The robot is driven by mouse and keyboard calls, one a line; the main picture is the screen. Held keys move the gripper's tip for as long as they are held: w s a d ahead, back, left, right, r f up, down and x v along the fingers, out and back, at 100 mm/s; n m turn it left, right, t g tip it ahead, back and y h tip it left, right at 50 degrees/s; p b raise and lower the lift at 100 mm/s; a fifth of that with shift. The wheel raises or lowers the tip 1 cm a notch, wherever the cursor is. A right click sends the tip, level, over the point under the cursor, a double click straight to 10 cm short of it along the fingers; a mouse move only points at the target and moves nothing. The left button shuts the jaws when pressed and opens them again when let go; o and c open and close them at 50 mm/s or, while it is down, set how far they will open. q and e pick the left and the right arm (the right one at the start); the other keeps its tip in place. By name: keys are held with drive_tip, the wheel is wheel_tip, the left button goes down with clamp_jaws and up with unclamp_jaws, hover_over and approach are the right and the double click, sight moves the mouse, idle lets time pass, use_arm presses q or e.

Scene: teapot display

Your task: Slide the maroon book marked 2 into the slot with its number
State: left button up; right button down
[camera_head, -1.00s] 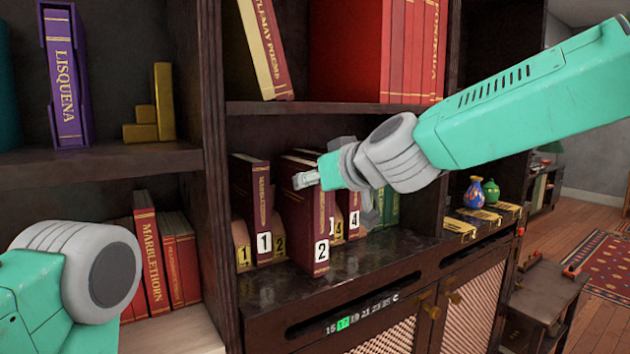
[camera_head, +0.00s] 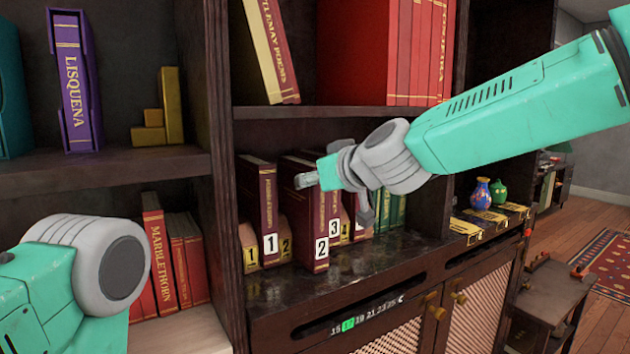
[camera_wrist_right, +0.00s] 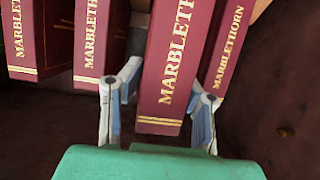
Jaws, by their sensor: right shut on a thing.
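The maroon book marked 2 (camera_head: 304,222) stands upright on the shelf, sticking out in front of its neighbours. My right gripper (camera_head: 312,180) is shut on it near its top. In the right wrist view the two fingers (camera_wrist_right: 165,97) lie on either side of a maroon book (camera_wrist_right: 173,70) with gold lettering. The gold plate numbered 2 (camera_head: 286,248) shows just left of the held book, partly hidden. The slot behind the book is mostly hidden. My left arm enters at lower left in the head view; its gripper is out of view.
The maroon book marked 1 (camera_head: 262,205) stands to the left, near gold plate 1 (camera_head: 251,257). A book marked 3 (camera_head: 334,231) stands close on the right. Plate 4 is partly covered. Bare shelf (camera_head: 350,264) lies in front. The upper shelf board (camera_head: 300,112) runs above.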

drive_tip(key=shift+w+a+p, duration=0.9)
drive_tip(key=shift+w+p, duration=0.05)
drive_tip(key=shift+w, duration=0.25)
drive_tip(key=shift+w+a+p, duration=0.45)
drive_tip(key=shift+w+a, duration=0.2)
drive_tip(key=shift+w, duration=0.2)
drive_tip(key=shift+s+d, duration=0.1)
drive_tip(key=shift+s+d+f+b, duration=0.1)
drive_tip(key=shift+s+d+b, duration=1.05)
drive_tip(key=shift+s, duration=0.5)
drive_tip(key=shift+s+d+r+b, duration=0.1)
drive_tip(key=shift+s+d+b, duration=1.1)
drive_tip(key=shift+s, duration=0.45)
drive_tip(key=shift+s+d+f+b, duration=0.1)
drive_tip(key=shift+s+d+b, duration=0.85)
drive_tip(key=shift+s+d, duration=0.55)
drive_tip(key=shift+s+a, duration=0.1)
drive_tip(key=shift+s, duration=0.15)
drive_tip(key=shift+r, duration=0.2)
drive_tip(key=shift+w, duration=0.1)
idle(0.5)
